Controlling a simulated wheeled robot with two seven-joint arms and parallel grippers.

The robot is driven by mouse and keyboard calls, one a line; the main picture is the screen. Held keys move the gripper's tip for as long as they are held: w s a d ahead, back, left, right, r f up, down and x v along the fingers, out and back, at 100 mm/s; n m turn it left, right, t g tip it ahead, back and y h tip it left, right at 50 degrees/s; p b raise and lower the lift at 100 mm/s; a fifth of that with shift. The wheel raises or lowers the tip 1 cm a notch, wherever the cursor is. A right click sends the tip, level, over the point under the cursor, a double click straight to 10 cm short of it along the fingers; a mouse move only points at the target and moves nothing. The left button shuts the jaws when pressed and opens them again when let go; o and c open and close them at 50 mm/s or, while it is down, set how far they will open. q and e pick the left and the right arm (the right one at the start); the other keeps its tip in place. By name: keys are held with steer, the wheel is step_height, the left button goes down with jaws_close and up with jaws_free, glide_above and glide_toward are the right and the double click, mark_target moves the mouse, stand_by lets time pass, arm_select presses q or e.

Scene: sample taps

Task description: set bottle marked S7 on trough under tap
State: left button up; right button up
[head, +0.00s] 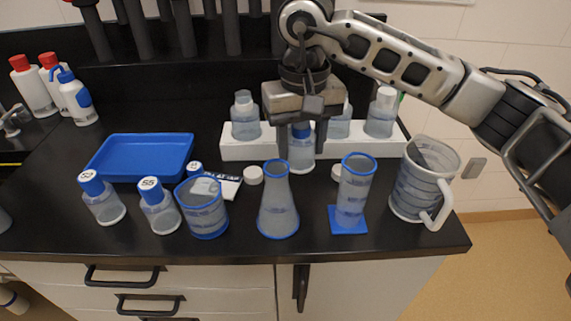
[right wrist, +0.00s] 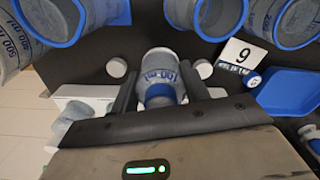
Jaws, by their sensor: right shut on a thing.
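My right gripper (head: 302,122) is shut on a clear bottle with a blue cap (head: 301,155), held upright at the front of the white trough (head: 240,152). I cannot tell if the bottle rests on anything. In the right wrist view the bottle (right wrist: 160,70) sits between the two fingers; its cap label is not readable. The trough holds several pale-capped bottles, one on the left (head: 245,118) and one at the right (head: 382,112). Dark vertical pipes (head: 182,30), perhaps the taps, stand behind. My left gripper is not in view.
Blue-capped bottles, one marked S5 (head: 158,205), stand at left beside a blue tray (head: 145,155). A beaker (head: 203,208), a flask (head: 278,205), a cylinder (head: 352,195) and a jug (head: 422,180) line the front. A number card (right wrist: 243,55) lies near the trough.

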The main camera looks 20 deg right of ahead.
step_height(320, 180, down, 6)
steer(key=shift+f+p, duration=0.15)
steer(key=shift+p, duration=0.25)
steer(key=shift+f+b, duration=0.4)
steer(key=shift+f, duration=0.1)
steer(key=o, duration=1)
steer(key=shift+r, duration=0.15)
steer(key=shift+c, duration=0.2)
